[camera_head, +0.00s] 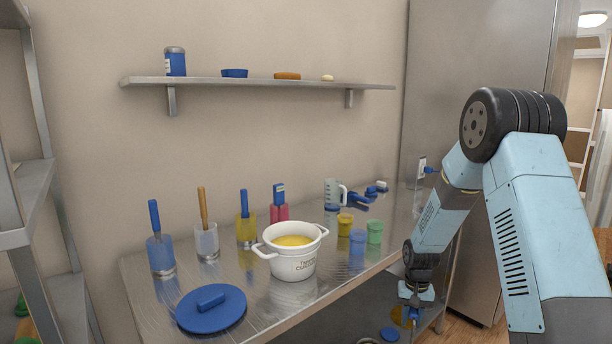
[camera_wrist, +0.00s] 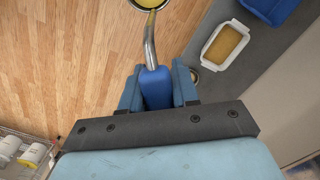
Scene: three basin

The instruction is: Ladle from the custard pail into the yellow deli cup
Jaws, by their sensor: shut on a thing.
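The custard pail is a white two-handled pot (camera_head: 293,265) with dark lettering and yellow custard inside, on the metal table in the head view. The yellow deli cup (camera_head: 344,226) stands behind and right of it, close to a blue cup (camera_head: 358,243) and a green cup (camera_head: 375,233). My gripper (camera_head: 411,308) is low at the right, off the table's front edge, away from pail and cups. In the wrist view my gripper (camera_wrist: 157,88) is shut on the blue handle of a ladle (camera_wrist: 151,42). Yellow shows in its bowl, which is cut off at the top.
A blue lid (camera_head: 210,308) lies left of the pail. Several jars with upright tools, one of them a clear jar (camera_head: 206,242), line the wall. A measuring jug (camera_head: 333,194) stands behind the cups. In the wrist view a white dish (camera_wrist: 207,55) with yellow contents sits right, wooden floor left.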

